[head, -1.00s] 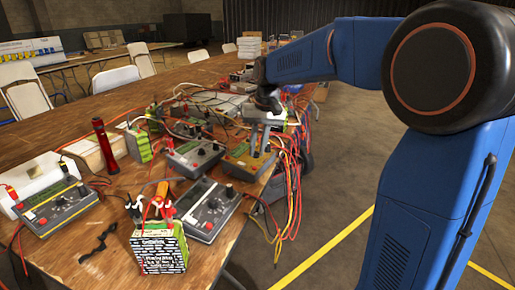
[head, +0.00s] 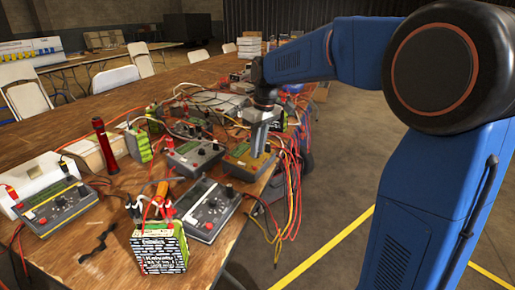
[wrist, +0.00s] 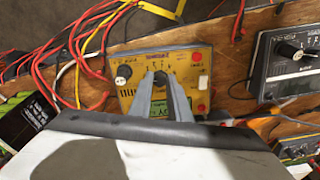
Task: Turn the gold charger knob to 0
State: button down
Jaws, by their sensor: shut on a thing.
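The gold charger (head: 248,160) sits near the right edge of the wooden table in the head view, partly hidden behind my gripper (head: 257,152). In the wrist view the gold charger (wrist: 186,65) shows its face, with a dark round knob (wrist: 161,79) in the middle and scale marks around it. My gripper (wrist: 162,82) points down onto the charger, its two grey fingers shut on the knob. The fingers hide part of the dial. I cannot read which number the knob points to.
Grey chargers (head: 195,156) (head: 209,208) stand close to the gold one. A green-sided battery pack (head: 159,250) is at the table's front. Red and yellow cables (wrist: 80,45) crowd the charger's edge. The floor right of the table is open.

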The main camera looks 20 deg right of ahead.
aim_at(264, 159)
dwell(0.4)
jog(key=c, duration=1.7)
grip_release()
jog(key=shift+o, duration=0.2)
jog(key=shift+r, duration=0.15)
notch_tip(264, 159, up, 17)
jog(key=s+d, duration=0.1)
jog(key=d, duration=0.1)
jog(key=shift+s, duration=0.25)
jog(key=s+d+f+m+t, duration=0.1)
jog(key=s+f+m, duration=0.1)
jog(key=s+f, duration=0.5)
jog(key=s+d+f+m+t, duration=0.1)
jog(key=s+d+f+m, duration=0.1)
jog(key=s+f, duration=0.6)
jog(key=s+d+f+m+t+h, duration=0.1)
jog(key=s+f, duration=0.7)
jog(key=s, duration=0.9)
jog(key=shift+d+f+m+t, duration=0.25)
jog(key=shift+d+m+t, duration=0.15)
jog(key=shift+d+m, duration=0.3)
